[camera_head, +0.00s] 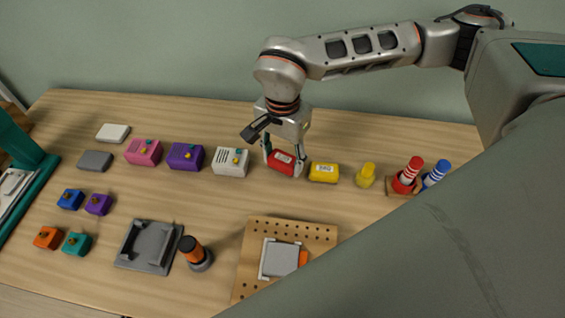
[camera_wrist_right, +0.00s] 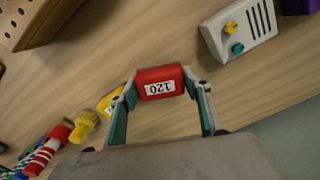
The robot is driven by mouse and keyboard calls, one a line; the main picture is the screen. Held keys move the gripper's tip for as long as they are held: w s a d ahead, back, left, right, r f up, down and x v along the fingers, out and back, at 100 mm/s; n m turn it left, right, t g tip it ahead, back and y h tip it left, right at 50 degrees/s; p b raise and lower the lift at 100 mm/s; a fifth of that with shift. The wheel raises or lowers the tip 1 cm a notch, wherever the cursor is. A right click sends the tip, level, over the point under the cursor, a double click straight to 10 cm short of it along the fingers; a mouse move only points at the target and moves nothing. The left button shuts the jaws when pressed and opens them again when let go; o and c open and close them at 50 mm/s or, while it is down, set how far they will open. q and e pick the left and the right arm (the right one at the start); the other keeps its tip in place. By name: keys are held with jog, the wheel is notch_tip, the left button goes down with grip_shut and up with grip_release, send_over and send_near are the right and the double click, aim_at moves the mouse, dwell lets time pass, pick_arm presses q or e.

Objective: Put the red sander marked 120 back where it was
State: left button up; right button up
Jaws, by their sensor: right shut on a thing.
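The red sander marked 120 (camera_head: 282,163) is between the fingers of my right gripper (camera_head: 284,158), which is shut on it. It is at the back of the wooden table, between a white slotted box and the yellow block marked 240 or similar. In the right wrist view the sander (camera_wrist_right: 160,84) shows its white 120 label upside down, with a teal-padded finger of the right gripper (camera_wrist_right: 162,92) on each side. I cannot tell whether the sander touches the table. My left gripper is not in view.
A yellow labelled block (camera_head: 324,172) stands close right of the sander, and a white slotted box (camera_head: 230,161) stands left. Farther right are a yellow bottle (camera_head: 365,175) and red and blue striped bottles (camera_head: 408,176). A pegboard (camera_head: 249,262) lies in front. Bare table lies between.

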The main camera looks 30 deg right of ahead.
aim_at(283, 158)
jog(key=shift+f, duration=1.05)
jog(key=shift+f, duration=0.15)
jog(key=o, duration=1.1)
notch_tip(283, 158, up, 12)
jog(key=shift+r+p, duration=0.2)
jog(key=shift+p, duration=0.45)
